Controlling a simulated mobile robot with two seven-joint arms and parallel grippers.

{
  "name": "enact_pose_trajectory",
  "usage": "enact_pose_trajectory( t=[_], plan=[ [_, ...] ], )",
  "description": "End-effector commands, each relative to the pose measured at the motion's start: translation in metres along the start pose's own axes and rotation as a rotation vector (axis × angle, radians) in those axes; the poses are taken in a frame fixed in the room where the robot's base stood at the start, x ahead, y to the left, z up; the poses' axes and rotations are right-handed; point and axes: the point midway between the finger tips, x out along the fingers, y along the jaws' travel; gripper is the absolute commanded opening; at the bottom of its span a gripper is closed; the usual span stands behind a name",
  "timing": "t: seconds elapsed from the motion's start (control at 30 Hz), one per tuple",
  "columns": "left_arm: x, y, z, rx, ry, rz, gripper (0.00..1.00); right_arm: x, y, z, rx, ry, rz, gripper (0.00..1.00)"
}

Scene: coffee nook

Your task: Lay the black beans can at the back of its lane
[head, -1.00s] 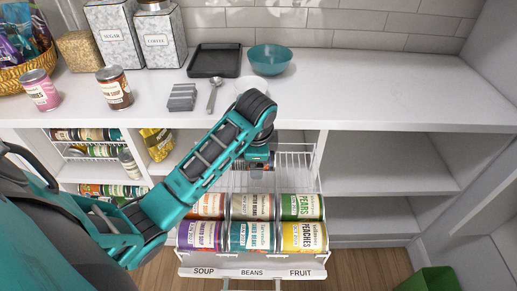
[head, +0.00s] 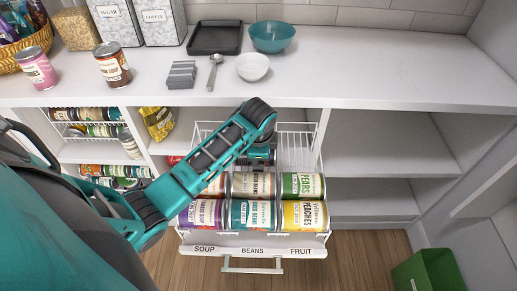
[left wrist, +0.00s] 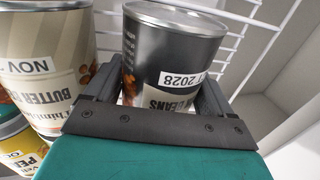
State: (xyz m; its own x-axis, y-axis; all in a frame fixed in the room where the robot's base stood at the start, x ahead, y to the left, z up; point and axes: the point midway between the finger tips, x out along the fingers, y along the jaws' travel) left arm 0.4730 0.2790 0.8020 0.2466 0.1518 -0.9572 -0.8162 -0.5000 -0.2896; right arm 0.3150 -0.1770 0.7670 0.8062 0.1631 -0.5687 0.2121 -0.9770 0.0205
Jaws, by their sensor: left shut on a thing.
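The black beans can (left wrist: 172,52) has a dark label with a "2028" date sticker. My left gripper (left wrist: 160,95) is shut on it, one finger on each side. In the head view my left gripper (head: 260,157) is at the back of the middle BEANS lane, and my forearm hides most of the can. A butter beans can (head: 253,186) lies in front of it in that lane, and it also shows close beside the left finger in the left wrist view (left wrist: 45,65). I cannot tell whether the held can touches the lane floor. My right gripper is out of view.
The pulled-out wire rack (head: 297,150) has SOUP, BEANS and FRUIT lanes. A front beans can (head: 253,215), pears (head: 302,186) and peaches (head: 303,215) lie in it. The back of the FRUIT lane is empty. The counter (head: 380,75) overhangs behind the rack.

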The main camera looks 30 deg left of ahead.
Motion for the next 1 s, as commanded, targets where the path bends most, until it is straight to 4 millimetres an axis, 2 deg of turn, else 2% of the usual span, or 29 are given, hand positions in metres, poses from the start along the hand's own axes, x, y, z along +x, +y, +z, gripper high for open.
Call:
enact_pose_trajectory(
  t=[0.37,0.4,0.53,1.0],
  plan=[
    [0.0017,-0.001,-0.0003,0.0,0.002,-0.004,0.35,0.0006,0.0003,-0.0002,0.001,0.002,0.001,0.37],
    [0.0017,-0.0011,-0.0003,0.0,0.001,-0.004,0.86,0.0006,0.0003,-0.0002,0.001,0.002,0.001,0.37],
    [0.0019,-0.0008,-0.0001,0.0,0.001,-0.003,0.99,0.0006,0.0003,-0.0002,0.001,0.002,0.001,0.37],
    [0.003,0.0013,0.0004,0.001,-0.002,0.002,1.0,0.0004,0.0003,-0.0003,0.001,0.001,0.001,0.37]
  ],
)
